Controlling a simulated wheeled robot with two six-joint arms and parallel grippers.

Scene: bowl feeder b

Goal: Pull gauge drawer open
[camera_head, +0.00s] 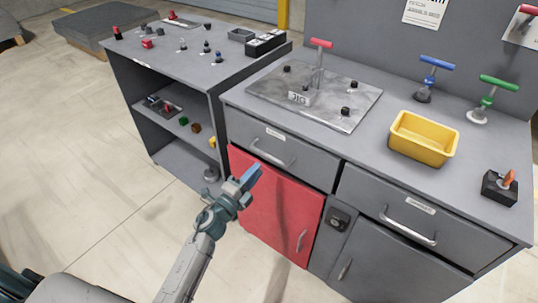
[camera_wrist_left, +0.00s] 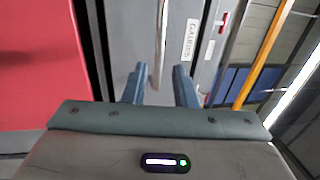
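The gauge drawer (camera_head: 305,160) is a grey drawer front above a red door, under the worktop. It looks closed. Its curved metal handle (camera_head: 272,158) is on the front, below a small label. In the left wrist view a label reading "GAUGES" (camera_wrist_left: 190,38) sits beside the handle (camera_wrist_left: 159,45). My left gripper (camera_head: 251,176) is in front of the cabinet, just below and left of the handle. In the left wrist view its two fingers (camera_wrist_left: 160,85) are apart, with the handle ahead between them. Contact cannot be told. My right gripper is not in view.
The red door (camera_head: 275,205) is below the drawer. A second drawer (camera_head: 400,215) with a handle is to the right. A jig plate (camera_head: 315,93) and a yellow bin (camera_head: 423,138) are on the worktop. Open floor lies at left.

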